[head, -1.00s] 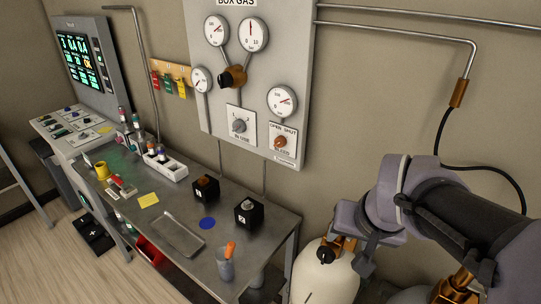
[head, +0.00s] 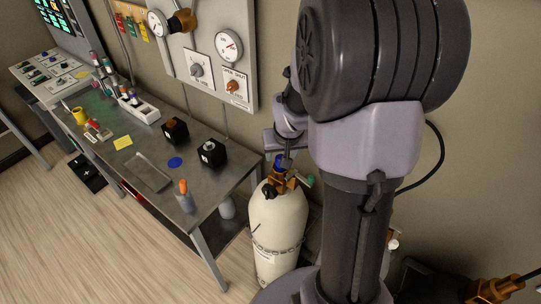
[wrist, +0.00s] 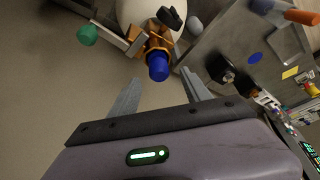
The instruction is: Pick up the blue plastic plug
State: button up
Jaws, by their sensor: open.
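The blue plastic plug (wrist: 158,67) is in the outlet of a brass valve (wrist: 156,44) on top of a cream gas cylinder (head: 279,225). In the head view a small part of the plug (head: 279,161) shows above the valve, partly hidden by my gripper (head: 284,156). In the wrist view my gripper (wrist: 160,79) is open, with one finger on either side of the space just in front of the plug. The plug's near end is about level with the fingertips. I cannot tell whether either finger touches it.
A green knob (wrist: 87,35) sticks out left of the valve in the wrist view, and a black knob (wrist: 170,17) is above it. The steel bench (head: 221,178) stands close by, with black boxes, a blue disc (head: 175,162) and a cup on it. Wall behind.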

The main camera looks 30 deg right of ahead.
jog(key=x, duration=0.4)
jog(key=shift+d+f, duration=0.1)
jog(key=shift+f, duration=0.25)
jog(key=shift+s+r, duration=0.1)
jog(key=shift+c, duration=0.9)
grip_shut()
